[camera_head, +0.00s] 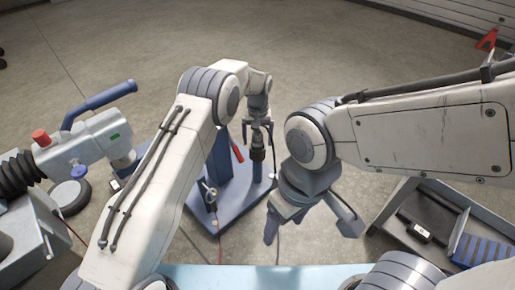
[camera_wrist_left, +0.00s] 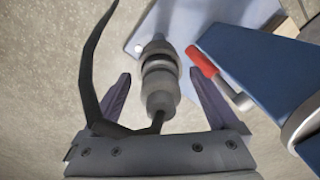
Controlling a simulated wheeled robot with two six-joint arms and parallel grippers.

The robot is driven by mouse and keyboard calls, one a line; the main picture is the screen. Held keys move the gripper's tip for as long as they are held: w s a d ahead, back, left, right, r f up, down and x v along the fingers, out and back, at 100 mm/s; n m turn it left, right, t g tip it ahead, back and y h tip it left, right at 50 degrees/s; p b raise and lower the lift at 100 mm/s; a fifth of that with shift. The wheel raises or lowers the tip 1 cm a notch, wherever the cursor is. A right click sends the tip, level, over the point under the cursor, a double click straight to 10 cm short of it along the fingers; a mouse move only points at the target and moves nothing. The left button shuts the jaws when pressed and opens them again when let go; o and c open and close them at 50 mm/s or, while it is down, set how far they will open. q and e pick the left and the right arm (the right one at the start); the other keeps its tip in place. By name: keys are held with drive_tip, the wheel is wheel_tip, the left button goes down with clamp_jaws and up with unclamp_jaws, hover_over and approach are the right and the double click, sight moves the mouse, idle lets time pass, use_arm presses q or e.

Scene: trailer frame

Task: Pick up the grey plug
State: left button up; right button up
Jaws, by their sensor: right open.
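The grey plug (camera_wrist_left: 160,82) is between the two fingers of my left gripper (camera_wrist_left: 162,84) in the left wrist view, with gaps on both sides. A black cable runs from its near end and curls to the left. In the head view the plug (camera_head: 258,153) looks dark and upright, just below my left gripper (camera_head: 257,130), over the blue stand. Its lower end is hard to make out. My left gripper is open around the plug. My right gripper (camera_head: 312,234) is open and empty, nearer and to the right.
The blue stand (camera_head: 233,203) has a red-handled lever (camera_head: 237,152), close to the right finger in the left wrist view (camera_wrist_left: 201,62). A machine with a red knob (camera_head: 41,137) stands at left. A grey tray (camera_head: 390,205) holds items at right.

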use_arm(q)
clamp_jaws()
drive_tip(key=shift+r, duration=0.1)
wheel_tip(320, 180, up, 10)
drive_tip(key=p, duration=0.6)
